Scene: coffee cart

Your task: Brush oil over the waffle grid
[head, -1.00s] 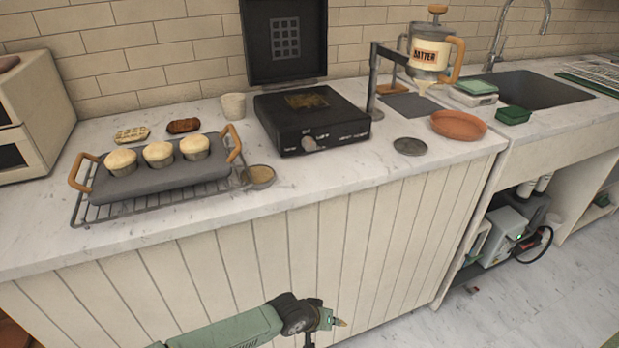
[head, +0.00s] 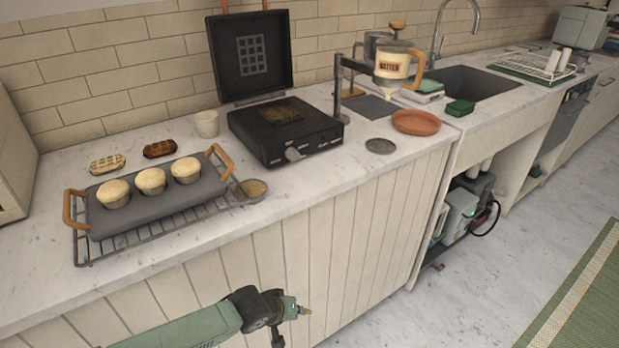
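The waffle maker (head: 287,141) stands on the counter with its black lid (head: 250,57) raised, showing a grid pattern inside. Its lower waffle grid (head: 281,112) is dark with a brownish patch. A small round dish with tan content (head: 253,188) sits in front of it to the left; I cannot tell whether this is oil. No brush is clearly recognisable. My gripper (head: 302,311) is low in front of the counter's panelled side, well away from the waffle maker. A small tan tip shows at its end; I cannot tell what it is or whether the fingers are closed.
A grey tray with three muffins (head: 150,181) sits on a wire rack at left. A white cup (head: 206,123) is beside the waffle maker. The batter dispenser (head: 393,66) hangs on a stand at right, near a terracotta plate (head: 416,122). The front counter strip is mostly clear.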

